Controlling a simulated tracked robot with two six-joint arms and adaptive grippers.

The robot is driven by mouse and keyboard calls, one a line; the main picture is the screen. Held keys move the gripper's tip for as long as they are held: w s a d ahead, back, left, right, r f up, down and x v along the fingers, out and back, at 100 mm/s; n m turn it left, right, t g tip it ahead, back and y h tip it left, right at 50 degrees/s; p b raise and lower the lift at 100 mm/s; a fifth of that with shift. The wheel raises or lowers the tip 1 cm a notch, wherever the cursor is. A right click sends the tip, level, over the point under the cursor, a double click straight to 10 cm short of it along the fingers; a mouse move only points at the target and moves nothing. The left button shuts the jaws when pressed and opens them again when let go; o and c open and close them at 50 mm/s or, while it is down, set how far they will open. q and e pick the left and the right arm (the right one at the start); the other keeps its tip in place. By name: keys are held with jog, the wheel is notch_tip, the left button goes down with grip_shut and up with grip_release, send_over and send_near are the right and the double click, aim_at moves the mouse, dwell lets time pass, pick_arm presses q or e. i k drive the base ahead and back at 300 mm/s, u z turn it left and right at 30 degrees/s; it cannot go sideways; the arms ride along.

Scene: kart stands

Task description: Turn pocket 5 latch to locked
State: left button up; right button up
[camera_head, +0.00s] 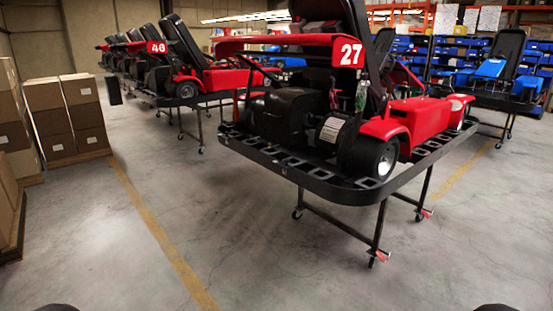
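No latch marked as pocket 5 can be made out. The nearest thing is a red and black kart (410,116) with a white 27 on a red plate, resting on a black wheeled stand (347,190). Grey rectangular openings show along the stand's near rim, but they are too small to tell whether any is a pocket or has a latch. Neither gripper can be seen. Only dark rounded shapes, possibly parts of my arms, show at the bottom edge, left and right.
Cardboard boxes (65,116) are stacked on pallets at the left. More red karts (226,79) stand in a row behind. A blue kart (490,68) stands at the back right near shelves of blue bins (440,50). The concrete floor (215,225) in front is clear.

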aim_at(286, 161)
jog(key=u, duration=0.05)
jog(key=i, duration=0.55)
jog(key=u, duration=0.5)
jog(key=i, duration=2.5)
jog(key=z, duration=0.6)
